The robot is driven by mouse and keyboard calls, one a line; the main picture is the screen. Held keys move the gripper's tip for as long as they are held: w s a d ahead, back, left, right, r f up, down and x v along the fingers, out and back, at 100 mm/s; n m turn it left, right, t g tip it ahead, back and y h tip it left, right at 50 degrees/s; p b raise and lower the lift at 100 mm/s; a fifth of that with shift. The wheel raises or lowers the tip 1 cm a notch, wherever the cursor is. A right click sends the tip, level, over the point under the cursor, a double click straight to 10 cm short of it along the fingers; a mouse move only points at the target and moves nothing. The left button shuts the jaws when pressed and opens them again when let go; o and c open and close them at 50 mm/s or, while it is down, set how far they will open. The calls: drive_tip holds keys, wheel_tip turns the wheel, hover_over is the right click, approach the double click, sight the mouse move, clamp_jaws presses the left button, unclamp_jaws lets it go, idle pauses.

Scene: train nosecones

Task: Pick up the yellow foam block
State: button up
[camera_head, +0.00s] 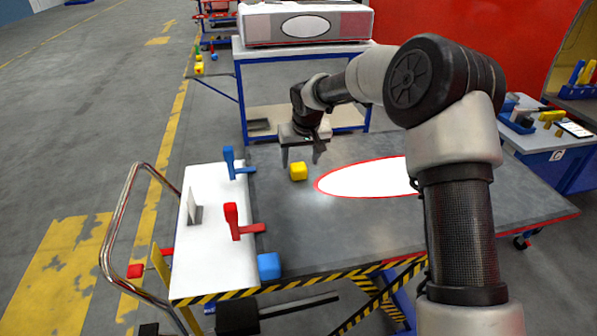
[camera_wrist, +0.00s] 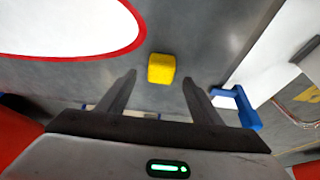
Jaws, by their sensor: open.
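The yellow foam block (camera_head: 298,172) sits on the grey tabletop (camera_head: 300,225), left of a white oval with a red edge. In the wrist view the yellow block (camera_wrist: 161,68) lies ahead of my gripper, roughly centred between the finger lines and a little beyond the tips. My gripper (camera_head: 303,157) is open and empty, above and close to the block in the head view. In the wrist view my gripper (camera_wrist: 159,75) shows its two dark fingers spread apart, with bare table between them. I cannot tell the exact height of the fingertips above the table.
The white red-edged oval (camera_head: 370,180) lies right of the block. A white panel (camera_head: 215,255) with a blue clamp (camera_head: 231,160) and a red clamp (camera_head: 235,222) lies at the left. A blue block (camera_head: 268,266) sits near the front edge. The table between is clear.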

sight(298, 166)
drive_tip(key=x, duration=0.4)
drive_tip(key=shift+w+a+f, duration=0.15)
drive_tip(key=shift+w+f, duration=0.05)
drive_tip(key=shift+f, duration=0.15)
drive_tip(key=c, duration=1.1)
drive_tip(key=shift+c, duration=0.2)
